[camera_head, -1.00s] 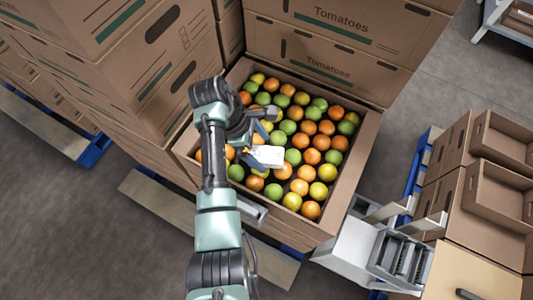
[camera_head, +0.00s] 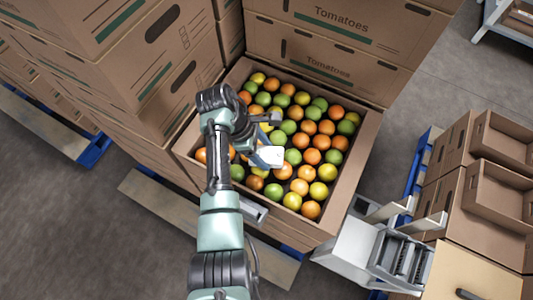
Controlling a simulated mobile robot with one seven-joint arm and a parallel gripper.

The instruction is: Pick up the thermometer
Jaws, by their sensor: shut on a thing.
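My gripper (camera_head: 266,148) hangs over the open tomato box, seen from above and behind. It is shut on a small white thing, seemingly the thermometer (camera_head: 271,156), whose pale flat face points up. My wrist and fingers hide part of it, and its markings are too small to read. The thermometer shows above the tomatoes; I cannot tell how far above them it is.
The open cardboard box (camera_head: 351,186) holds many green, yellow, orange and red tomatoes. Tall stacks of closed boxes (camera_head: 330,62) stand behind it and to the left. A grey metal device (camera_head: 345,251) stands at the right front, near empty brown trays (camera_head: 495,181). Bare floor lies at lower left.

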